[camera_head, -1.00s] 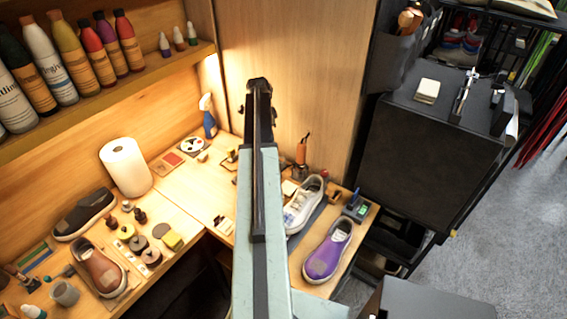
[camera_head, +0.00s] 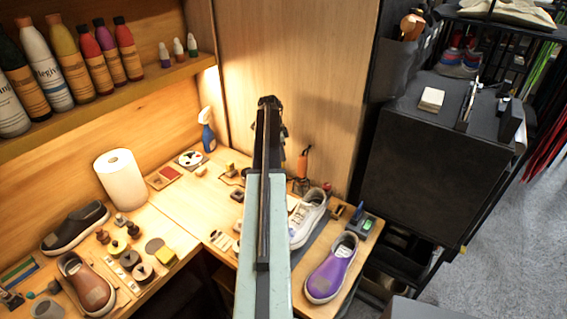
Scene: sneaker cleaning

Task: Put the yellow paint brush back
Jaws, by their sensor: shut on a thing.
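My arm rises through the middle of the picture, and its dark far end stands in front of the wooden wall panel. My gripper's fingers are hidden behind the arm, so what they hold does not show. I cannot make out a yellow paint brush anywhere. A grey cup (camera_head: 47,308) stands at the lower left of the wooden desk (camera_head: 190,222), cut by the picture's bottom edge. Small dark tools (camera_head: 12,299) lie at the left edge, too small to name.
A brown shoe (camera_head: 86,283), a black shoe (camera_head: 75,228) and a paper roll (camera_head: 120,179) stand on the left. A white sneaker (camera_head: 307,219) and a purple shoe (camera_head: 331,268) are right of my arm. A dark cabinet (camera_head: 435,160) stands at the right.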

